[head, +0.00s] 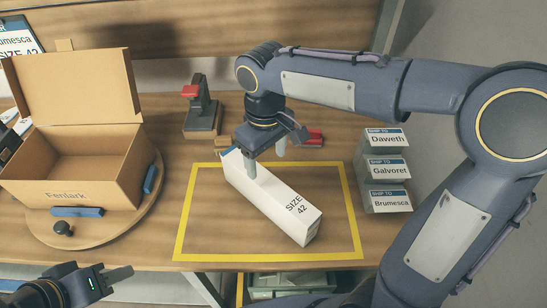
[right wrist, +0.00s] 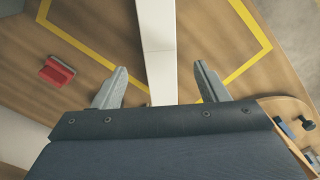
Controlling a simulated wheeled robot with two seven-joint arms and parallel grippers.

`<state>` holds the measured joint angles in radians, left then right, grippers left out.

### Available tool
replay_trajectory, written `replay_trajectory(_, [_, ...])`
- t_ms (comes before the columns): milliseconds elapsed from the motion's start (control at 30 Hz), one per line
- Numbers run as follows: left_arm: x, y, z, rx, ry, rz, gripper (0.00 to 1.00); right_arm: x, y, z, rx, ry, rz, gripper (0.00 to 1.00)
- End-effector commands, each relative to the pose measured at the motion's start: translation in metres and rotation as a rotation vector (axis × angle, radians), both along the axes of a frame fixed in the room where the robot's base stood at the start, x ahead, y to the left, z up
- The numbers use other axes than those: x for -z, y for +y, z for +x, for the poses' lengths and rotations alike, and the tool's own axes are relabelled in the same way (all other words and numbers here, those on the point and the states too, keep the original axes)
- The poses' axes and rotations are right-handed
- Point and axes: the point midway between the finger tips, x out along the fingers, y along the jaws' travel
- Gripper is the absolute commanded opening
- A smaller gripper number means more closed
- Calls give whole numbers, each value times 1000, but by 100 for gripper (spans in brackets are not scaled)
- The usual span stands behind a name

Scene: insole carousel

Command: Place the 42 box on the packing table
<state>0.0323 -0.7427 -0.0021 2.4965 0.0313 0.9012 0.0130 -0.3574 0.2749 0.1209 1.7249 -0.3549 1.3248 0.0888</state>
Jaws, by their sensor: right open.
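The long white box marked SIZE 42 (head: 285,205) lies on the wooden table (head: 335,225), inside a yellow taped rectangle (head: 190,205), turned at an angle to it. My right gripper (head: 266,160) is over the box's far end, with its fingers apart. In the right wrist view the open fingers (right wrist: 160,88) stand on either side of the white box (right wrist: 157,45), with visible gaps. My left gripper (head: 122,273) is at the lower left, apart from the box; its finger gap is not clear.
An open carton marked Fenlark (head: 80,193) stands on a round wooden turntable (head: 105,225) at left. A red-handled tool (head: 202,110) stands behind. Shipping labels for Daweth, Galvoret and Brumesca (head: 388,170) sit in a holder at right. A red item (right wrist: 57,70) lies near the rectangle.

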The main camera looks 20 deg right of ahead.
Motion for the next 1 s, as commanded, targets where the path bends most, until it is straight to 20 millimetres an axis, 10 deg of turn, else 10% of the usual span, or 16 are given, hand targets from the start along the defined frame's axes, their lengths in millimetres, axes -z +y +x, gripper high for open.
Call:
replay_trajectory(267, [0, 0, 0, 0, 0, 0, 36, -7, -13, -9, 37, -16, 29, 67])
replay_trajectory(600, [0, 0, 0, 0, 0, 0, 36, -5, -82, -98, 347, -174, 278, 67])
replay_trajectory(1000, [0, 0, 0, 0, 0, 0, 36, 24, -93, -161, 624, -362, 476, 67])
